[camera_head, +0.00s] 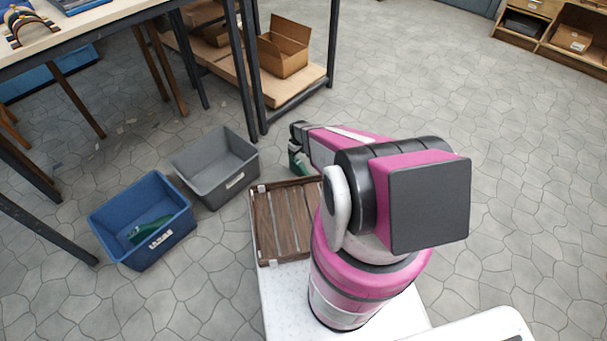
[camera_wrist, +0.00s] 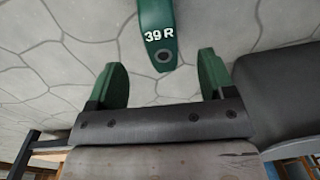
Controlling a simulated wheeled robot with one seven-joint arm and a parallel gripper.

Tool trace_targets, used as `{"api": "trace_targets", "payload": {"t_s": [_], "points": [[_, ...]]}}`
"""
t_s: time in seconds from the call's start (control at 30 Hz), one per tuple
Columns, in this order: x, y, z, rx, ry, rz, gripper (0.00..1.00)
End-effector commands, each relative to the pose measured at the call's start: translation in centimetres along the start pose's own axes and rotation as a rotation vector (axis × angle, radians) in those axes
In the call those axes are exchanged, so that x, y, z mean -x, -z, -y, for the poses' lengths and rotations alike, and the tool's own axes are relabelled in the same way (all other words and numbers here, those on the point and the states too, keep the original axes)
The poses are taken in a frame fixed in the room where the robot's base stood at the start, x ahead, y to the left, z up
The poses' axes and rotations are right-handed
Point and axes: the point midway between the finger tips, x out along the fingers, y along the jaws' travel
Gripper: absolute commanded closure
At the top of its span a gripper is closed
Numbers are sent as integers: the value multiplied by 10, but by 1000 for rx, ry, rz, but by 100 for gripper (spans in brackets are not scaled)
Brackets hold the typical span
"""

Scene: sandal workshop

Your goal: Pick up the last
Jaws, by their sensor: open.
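A green last marked "39 R" (camera_wrist: 157,38) shows at the top of the wrist view, with the stone floor behind it. Its near end, with a dark round hole, is just beyond the gap between my fingers and apart from them. My gripper (camera_wrist: 161,80) is open and empty, its two green-faced fingers spread. In the head view my gripper (camera_head: 296,147) is beyond the slatted crate, partly hidden by my arm. Green shows there, but I cannot tell finger from last. Another green object (camera_head: 150,229) lies in the blue bin (camera_head: 118,212).
A grey bin (camera_head: 213,166) stands empty beside the blue one. A slatted wooden crate (camera_head: 282,222) sits in front of my arm. A dark-legged rack (camera_head: 290,97) holds an open cardboard box (camera_head: 284,47). The floor at right is clear.

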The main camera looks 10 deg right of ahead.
Motion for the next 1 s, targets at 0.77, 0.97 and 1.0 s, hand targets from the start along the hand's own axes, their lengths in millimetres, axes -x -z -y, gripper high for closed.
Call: {"api": "trace_targets", "payload": {"t_s": [0.77,0.97,1.0], "points": [[-78,-6,0,-1,0,0,24],[-77,-6,0,-1,0,0,37],[-77,-6,0,-1,0,0,50]]}}
